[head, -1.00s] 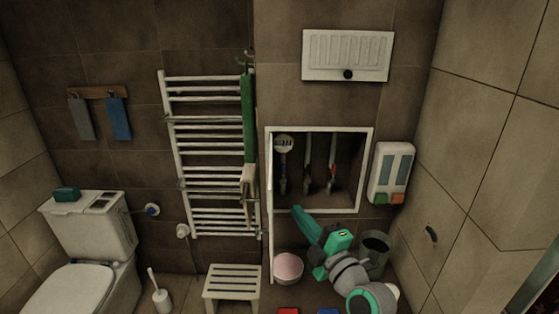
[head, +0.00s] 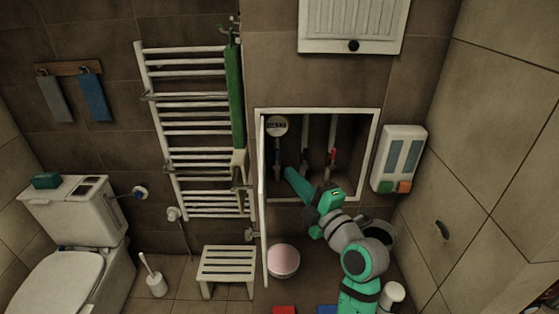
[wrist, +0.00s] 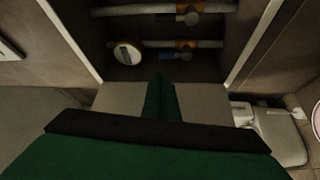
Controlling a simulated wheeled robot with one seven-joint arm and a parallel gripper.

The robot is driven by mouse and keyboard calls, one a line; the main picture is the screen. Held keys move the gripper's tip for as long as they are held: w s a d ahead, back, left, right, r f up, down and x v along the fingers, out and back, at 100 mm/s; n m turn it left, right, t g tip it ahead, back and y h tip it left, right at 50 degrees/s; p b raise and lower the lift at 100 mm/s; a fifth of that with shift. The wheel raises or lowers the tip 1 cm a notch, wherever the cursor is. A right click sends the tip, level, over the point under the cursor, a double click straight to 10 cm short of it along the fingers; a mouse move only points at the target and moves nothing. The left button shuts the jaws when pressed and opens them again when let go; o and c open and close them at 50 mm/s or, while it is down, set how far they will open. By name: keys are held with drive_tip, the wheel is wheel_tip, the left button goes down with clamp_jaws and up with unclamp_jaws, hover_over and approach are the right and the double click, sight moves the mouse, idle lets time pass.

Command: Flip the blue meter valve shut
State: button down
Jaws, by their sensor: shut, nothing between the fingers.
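The wall niche (head: 377,135) stands open, with a round white meter (head: 277,126) at its upper left and upright pipes inside. In the wrist view the meter (wrist: 127,53) lies left of a small blue valve handle (wrist: 175,57). The handle lies roughly parallel to the pipe (wrist: 155,43) beside it. My gripper (head: 290,172) is shut and empty at the niche's lower left part. Its fingertips (wrist: 160,78) point toward the blue handle, with a visible gap in the wrist view.
The niche's open door (head: 264,215) stands edge-on at the left, close to my gripper. A red valve (head: 333,156) is on the right pipe.

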sight(277, 159)
drive_tip(key=f+x, duration=0.1)
drive_tip(key=x, duration=0.8)
drive_tip(key=shift+w+a+r, duration=0.2)
drive_tip(key=shift+w+r, duration=0.05)
drive_tip(key=shift+r, duration=0.25)
drive_tip(key=shift+w, duration=0.2)
